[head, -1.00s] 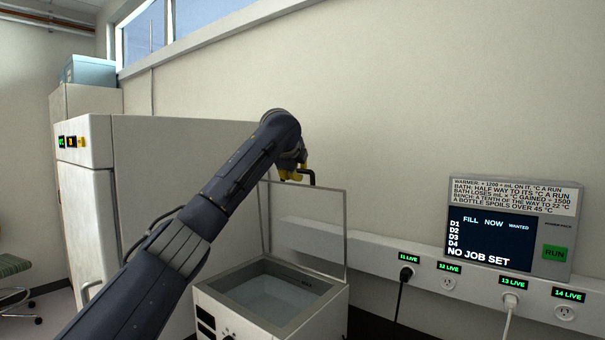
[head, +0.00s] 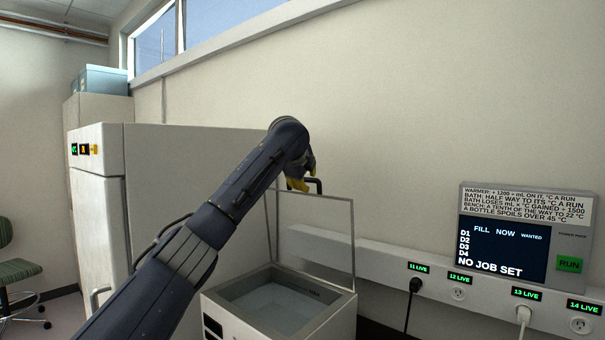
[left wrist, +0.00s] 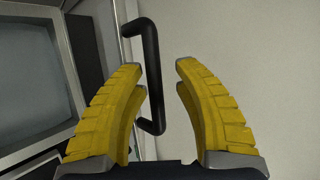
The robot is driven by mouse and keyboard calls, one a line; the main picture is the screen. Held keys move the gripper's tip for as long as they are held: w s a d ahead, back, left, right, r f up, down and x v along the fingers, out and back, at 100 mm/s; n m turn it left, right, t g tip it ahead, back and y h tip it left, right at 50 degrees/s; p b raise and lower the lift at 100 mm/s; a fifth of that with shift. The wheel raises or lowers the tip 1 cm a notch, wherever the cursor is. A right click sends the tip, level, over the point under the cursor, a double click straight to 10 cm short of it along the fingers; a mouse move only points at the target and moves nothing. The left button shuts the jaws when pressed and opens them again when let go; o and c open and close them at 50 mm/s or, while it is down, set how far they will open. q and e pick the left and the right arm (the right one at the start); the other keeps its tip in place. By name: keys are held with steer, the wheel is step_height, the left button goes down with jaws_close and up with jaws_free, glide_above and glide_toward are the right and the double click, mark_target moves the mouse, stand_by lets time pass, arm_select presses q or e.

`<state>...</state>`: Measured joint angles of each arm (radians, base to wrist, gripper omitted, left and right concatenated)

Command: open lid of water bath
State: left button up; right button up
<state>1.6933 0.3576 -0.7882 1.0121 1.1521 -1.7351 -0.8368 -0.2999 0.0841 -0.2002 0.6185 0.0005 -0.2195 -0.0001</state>
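The water bath (head: 330,323) is a white box with an open top and a pale basin inside. Its lid (head: 325,235) is a clear framed panel standing about upright at the back of the bath. The black lid handle (head: 316,184) is at the lid's top edge; it also shows in the left wrist view (left wrist: 153,70). My left gripper (head: 300,180) is at the handle. In the left wrist view its yellow fingers (left wrist: 157,70) are apart, with the handle between them, not clamped. My right gripper is not in view.
A tall white cabinet (head: 95,215) stands to the left of the bath. A wall rail (head: 385,258) with sockets and plugged cords runs to the right. A screen panel (head: 505,247) reading "NO JOB SET" stands above it. The wall above the lid is bare.

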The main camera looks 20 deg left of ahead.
arm_select(q)
steer(key=v, duration=1.1)
steer(key=shift+s+r, duration=0.3)
